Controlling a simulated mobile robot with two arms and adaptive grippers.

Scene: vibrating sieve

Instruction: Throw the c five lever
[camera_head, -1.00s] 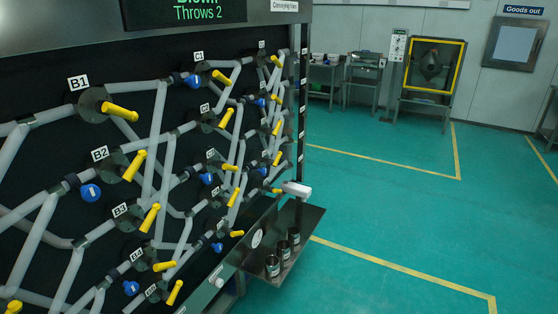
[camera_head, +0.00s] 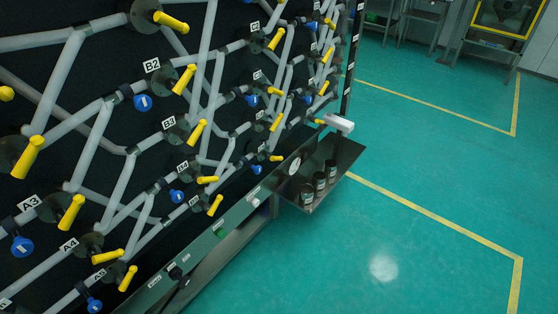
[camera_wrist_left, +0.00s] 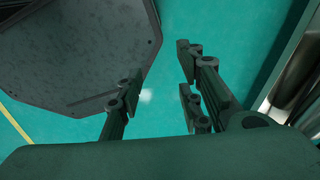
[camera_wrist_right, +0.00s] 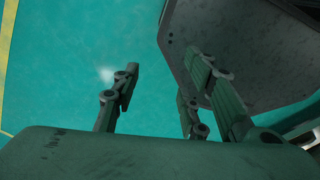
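The C5 lever (camera_head: 276,158) is a small yellow handle low in the C column of the pipe panel in the head view. It points right, nearly level, and its label is too small to read clearly. The C4 lever (camera_head: 276,121) is above it and the B5 lever (camera_head: 215,205) is lower to its left. My left gripper (camera_wrist_left: 158,78) is open and empty over the floor in the left wrist view. My right gripper (camera_wrist_right: 160,82) is open and empty in the right wrist view. Neither gripper shows in the head view.
A rail (camera_head: 225,225) with buttons runs along the panel's lower edge. The green floor (camera_head: 410,160) to the right is clear.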

